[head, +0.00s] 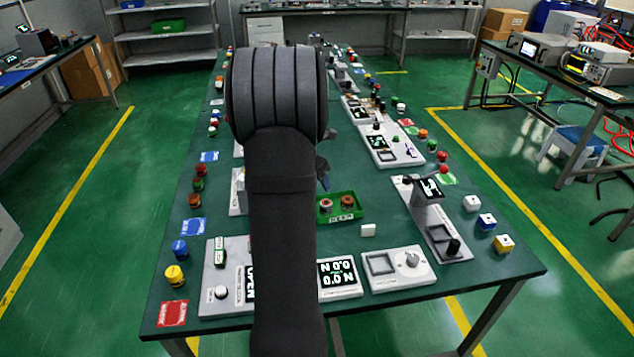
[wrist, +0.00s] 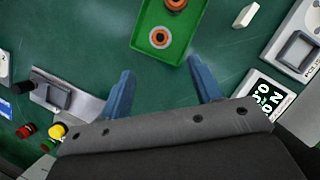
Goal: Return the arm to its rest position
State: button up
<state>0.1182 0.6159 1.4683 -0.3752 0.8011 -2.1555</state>
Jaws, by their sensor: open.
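My gripper shows in the wrist view (wrist: 160,90) with its two blue fingers spread wide apart and nothing between them. It is above the green table (head: 380,230). A green tray (wrist: 138,42) with two orange-red ringed parts lies just beyond the fingertips, apart from them. The tray also shows in the head view (head: 341,218), right of my arm. In the head view my dark arm stretches up the middle of the picture and hides most of the gripper and part of the table.
A white block (head: 368,230) lies by the tray. Panels with a display (head: 339,273), a knob (head: 412,259) and a lever (head: 428,190) stand along the front and right. Coloured buttons line the left edge, including a yellow one (head: 174,274). Several cubes (head: 487,221) sit at the right edge.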

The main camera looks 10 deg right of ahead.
aim_at(329, 200)
jog(key=shift+f, duration=0.1)
jog(key=x, duration=1.2)
notch_tip(329, 200, up, 2)
jog(key=shift+r, duration=0.95)
